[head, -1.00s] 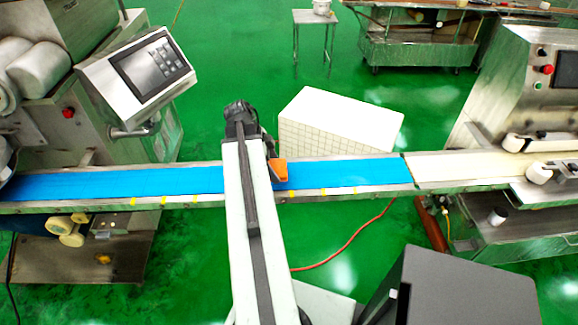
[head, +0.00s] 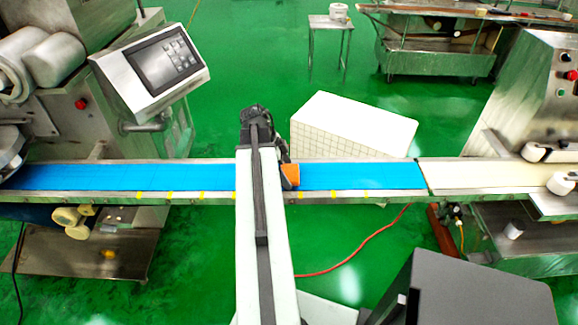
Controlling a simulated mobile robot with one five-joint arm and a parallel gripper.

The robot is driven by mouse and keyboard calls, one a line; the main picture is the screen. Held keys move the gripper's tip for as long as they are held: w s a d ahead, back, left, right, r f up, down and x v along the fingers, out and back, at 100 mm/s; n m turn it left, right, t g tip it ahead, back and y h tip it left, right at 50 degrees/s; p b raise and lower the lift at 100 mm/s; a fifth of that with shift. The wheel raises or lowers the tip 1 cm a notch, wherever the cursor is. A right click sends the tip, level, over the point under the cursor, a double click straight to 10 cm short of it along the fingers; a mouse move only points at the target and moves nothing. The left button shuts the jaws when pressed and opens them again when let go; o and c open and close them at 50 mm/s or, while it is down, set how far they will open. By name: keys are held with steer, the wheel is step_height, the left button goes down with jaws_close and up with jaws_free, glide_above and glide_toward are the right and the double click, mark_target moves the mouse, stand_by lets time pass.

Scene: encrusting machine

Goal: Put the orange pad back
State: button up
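An orange piece (head: 291,175), which looks like the orange pad, shows just right of my forearm, over the blue conveyor belt (head: 360,176). Its left part is hidden behind the arm. My gripper (head: 286,157) is mostly hidden behind the arm's dark upper end; only a dark part shows just above the orange piece. I cannot tell whether its fingers are open or shut, or whether the orange piece is held or rests on the belt.
A control panel (head: 155,65) stands at the left, above the belt. A white tiled block (head: 352,125) is behind the belt. A cream belt (head: 475,172) continues at the right. A dark grey box (head: 475,290) is in front right. Green floor is open around a red hose (head: 370,242).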

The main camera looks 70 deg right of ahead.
steer(key=shift+r, duration=0.1)
steer(key=shift+r+p, duration=0.25)
steer(key=shift+p, duration=0.05)
steer(key=p+v, duration=1)
steer(key=v, duration=0.1)
steer(key=shift+w+r+p, duration=0.2)
steer(key=shift+r+p, duration=0.15)
steer(key=shift+p, duration=0.05)
